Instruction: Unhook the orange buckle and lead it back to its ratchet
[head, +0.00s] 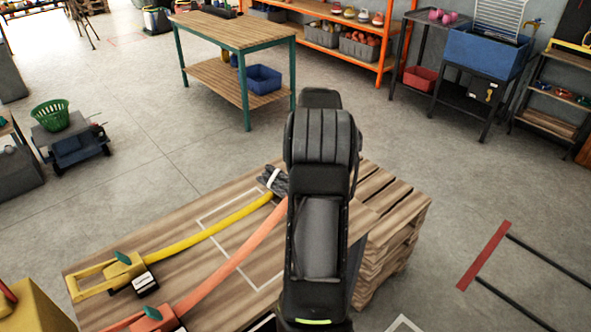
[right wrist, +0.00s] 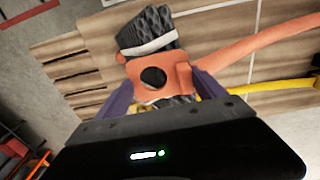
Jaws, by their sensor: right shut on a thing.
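The orange buckle (right wrist: 162,80) shows in the right wrist view as a plate with a dark round hole. My right gripper (right wrist: 160,88) is shut on it, one finger at each side. The orange strap (right wrist: 255,48) runs from it to the right. In the head view my right arm hides the buckle and gripper. There the orange strap (head: 240,254) runs down the pallet to the orange ratchet (head: 155,318) at the lower left. A dark bundle (head: 273,180) with a white band lies beside the buckle; whether the buckle touches it I cannot tell. My left gripper is not in view.
A yellow strap (head: 210,232) runs from the dark bundle to a yellow ratchet (head: 120,272) on the pallet (head: 395,208). A wooden workbench (head: 232,32) stands behind. The floor right of the pallet has a red bar (head: 484,256) with dark rods.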

